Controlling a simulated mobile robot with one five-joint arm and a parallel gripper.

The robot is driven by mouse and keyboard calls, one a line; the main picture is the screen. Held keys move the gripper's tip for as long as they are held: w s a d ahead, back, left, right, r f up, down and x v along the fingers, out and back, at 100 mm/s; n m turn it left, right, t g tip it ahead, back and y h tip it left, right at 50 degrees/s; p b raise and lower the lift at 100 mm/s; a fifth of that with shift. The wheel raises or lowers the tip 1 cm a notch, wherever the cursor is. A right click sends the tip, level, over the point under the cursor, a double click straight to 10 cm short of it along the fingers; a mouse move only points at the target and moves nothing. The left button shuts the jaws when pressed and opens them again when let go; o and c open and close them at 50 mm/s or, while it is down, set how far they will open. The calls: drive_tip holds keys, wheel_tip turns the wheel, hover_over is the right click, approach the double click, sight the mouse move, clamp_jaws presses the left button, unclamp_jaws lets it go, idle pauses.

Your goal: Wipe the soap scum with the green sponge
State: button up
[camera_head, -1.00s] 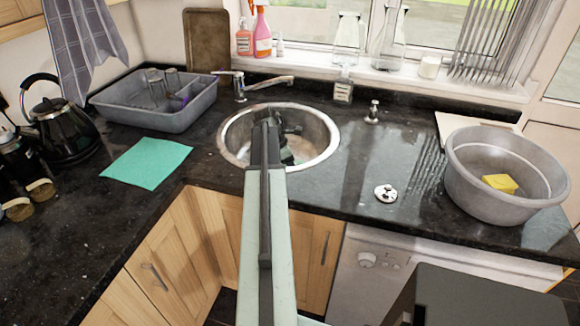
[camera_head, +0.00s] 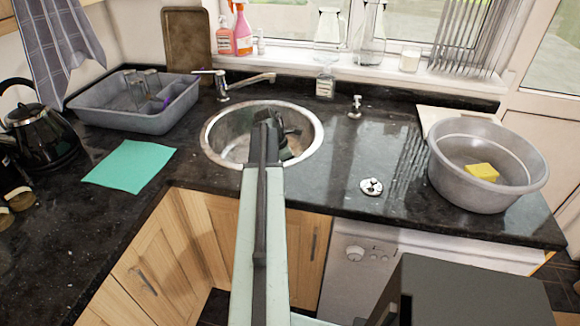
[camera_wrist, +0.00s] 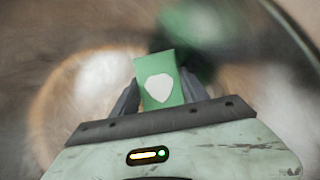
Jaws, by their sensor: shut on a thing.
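The green sponge (camera_wrist: 168,64) is held between the two dark fingers of my gripper (camera_wrist: 158,90) in the wrist view; a pale rounded mark shows on its face. In the head view my gripper (camera_head: 276,134) is over the right part of the round metal sink (camera_head: 210,151), and my arm hides much of the sponge. Whether the sponge touches the sink cannot be told. Brownish patches show in the sink, blurred in the wrist view; I cannot tell which of them is soap scum.
A tap (camera_head: 250,80) stands behind the sink. A teal cloth (camera_head: 130,166) lies to the left, with a grey dish tub (camera_head: 140,120) behind it. A grey basin (camera_head: 462,190) with a yellow sponge (camera_head: 482,172) stands at the right. Dark counter between sink and basin is mostly clear.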

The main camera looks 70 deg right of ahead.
drive_tip(key=shift+s+d+r, duration=0.1)
drive_tip(key=shift+s+d, duration=0.1)
drive_tip(key=shift+d, duration=0.3)
drive_tip(key=shift+s+d, duration=0.2)
drive_tip(key=shift+d, duration=0.3)
drive_tip(key=shift+c, duration=0.8)
drive_tip(key=shift+w+a+f, duration=0.1)
drive_tip(key=shift+w+a, duration=0.1)
drive_tip(key=shift+w, duration=1.8)
drive_tip(key=shift+w+a+f, duration=0.1)
drive_tip(key=shift+w+a, duration=0.05)
drive_tip(key=shift+w, duration=1.8)
drive_tip(key=shift+w+d+r, duration=0.1)
drive_tip(key=shift+d, duration=0.95)
drive_tip(key=shift+s+d+r, duration=0.1)
drive_tip(key=shift+s, duration=1.85)
drive_tip(key=shift+s+d, duration=0.1)
drive_tip(key=shift+s, duration=1.85)
wheel_tip(320, 180, up, 6)
drive_tip(key=p, duration=0.6)
